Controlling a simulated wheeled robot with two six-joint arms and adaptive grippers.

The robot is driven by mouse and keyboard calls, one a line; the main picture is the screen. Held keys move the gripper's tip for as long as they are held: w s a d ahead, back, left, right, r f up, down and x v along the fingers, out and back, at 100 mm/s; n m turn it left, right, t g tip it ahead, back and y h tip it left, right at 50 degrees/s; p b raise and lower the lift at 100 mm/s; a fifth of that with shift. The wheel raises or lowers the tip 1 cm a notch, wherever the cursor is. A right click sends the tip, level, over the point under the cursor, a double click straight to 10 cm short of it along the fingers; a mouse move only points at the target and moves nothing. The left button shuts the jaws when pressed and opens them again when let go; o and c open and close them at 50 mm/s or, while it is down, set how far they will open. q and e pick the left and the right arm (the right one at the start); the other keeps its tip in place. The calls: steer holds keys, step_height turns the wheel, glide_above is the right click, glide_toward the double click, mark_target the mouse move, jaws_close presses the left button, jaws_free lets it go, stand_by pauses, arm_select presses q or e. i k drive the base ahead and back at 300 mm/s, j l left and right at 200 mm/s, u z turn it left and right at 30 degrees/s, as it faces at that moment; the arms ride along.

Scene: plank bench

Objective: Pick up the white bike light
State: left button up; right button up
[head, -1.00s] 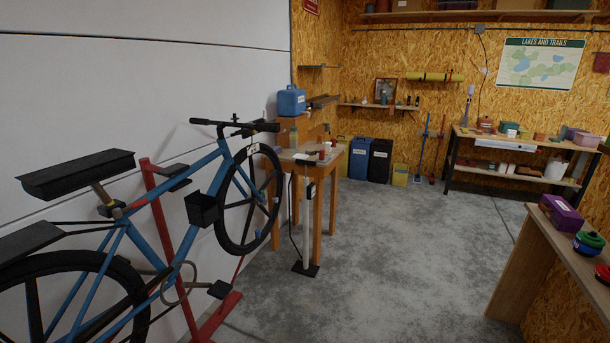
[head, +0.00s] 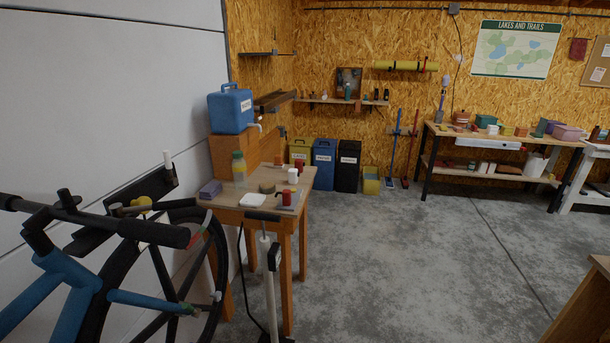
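No thing in the head view can be made out surely as the white bike light. Small white things show at two places. A white upright cylinder (head: 168,160) shows behind the bike's handlebar (head: 150,232), by a dark panel (head: 150,190) near the wall. Neither of my grippers is in view.
The blue bike stands close at the left. A black-handled floor pump (head: 268,280) stands before the table. A blue jug (head: 231,108) sits on a wooden box behind it. Bins stand beyond. A workbench (head: 500,140) is at the back right. The concrete floor (head: 400,260) is clear.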

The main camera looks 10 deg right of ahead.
mark_target(292, 178)
steer(key=z, duration=0.2)
steer(key=u, duration=1.75)
steer(key=z, duration=1.75)
steer(key=i+l+u, duration=0.1)
steer(key=i+l, duration=0.2)
steer(key=i+l+u, duration=0.1)
steer(key=i+l, duration=0.15)
steer(key=i+l+u, duration=0.1)
steer(key=i+l, duration=0.2)
steer(key=l, duration=0.2)
steer(key=i+l+u, duration=0.1)
steer(key=i+l, duration=0.15)
steer(key=l, duration=0.15)
steer(key=i+l+u, duration=0.1)
steer(key=l, duration=0.3)
steer(key=i+l+u, duration=0.1)
steer(key=i+l, duration=0.25)
steer(key=i+l+u, duration=0.1)
steer(key=l, duration=0.4)
steer(key=i+l+u, duration=0.1)
steer(key=i+l, duration=0.2)
steer(key=l, duration=0.2)
